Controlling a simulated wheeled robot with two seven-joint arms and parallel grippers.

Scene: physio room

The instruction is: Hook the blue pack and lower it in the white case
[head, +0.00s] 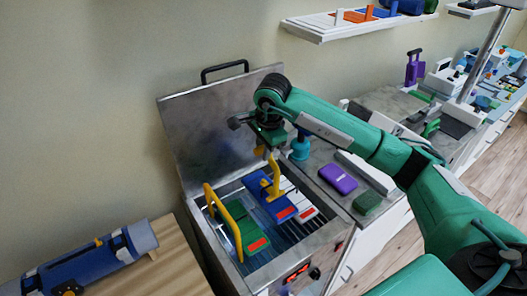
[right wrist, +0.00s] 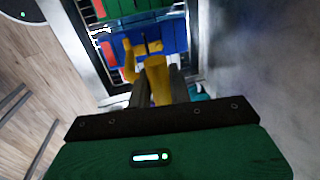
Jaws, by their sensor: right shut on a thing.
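The blue pack (head: 270,208), with a red patch, lies inside an open metal-lidded case (head: 213,235) with pale sides, between a green pack and a white pack. The blue pack also shows in the right wrist view (right wrist: 172,38). My right gripper (head: 264,146) is above the case, shut on a yellow hook-like piece (head: 270,180), which also shows in the right wrist view (right wrist: 157,78). The yellow piece reaches down to the blue pack; I cannot tell whether it is hooked in. No separate white case stands out. My left gripper is not in view.
The green pack (head: 236,230) has a yellow arch beside it; the white pack (head: 304,205) is on the right. The raised lid (head: 205,125) stands behind. A purple box (head: 338,179) and green block (head: 367,202) lie on the right counter. A wooden table (head: 172,275) is at left.

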